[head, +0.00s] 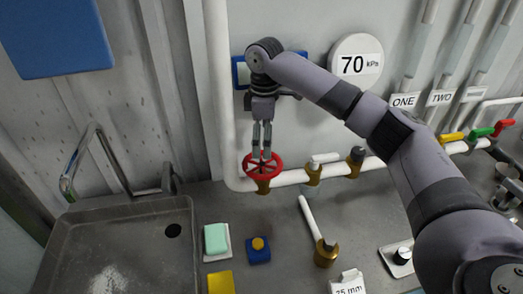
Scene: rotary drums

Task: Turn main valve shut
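The main valve appears to be the red handwheel (262,166) on the white horizontal pipe, near its bend at the left. My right arm reaches in from the right, and its gripper (262,154) points down at the wheel. The two fingers are close together, with their tips at the wheel's back half, overlapping its rim or spokes in the picture. I cannot tell whether they grip it or only touch it. My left gripper is not in view.
A sink (120,250) with a curved tap (90,155) is at the left. A green soap block (216,238), a blue button box (258,250) and a white-handled brass valve (326,252) are on the counter. A round 70 kPa sign (355,62) is behind my arm.

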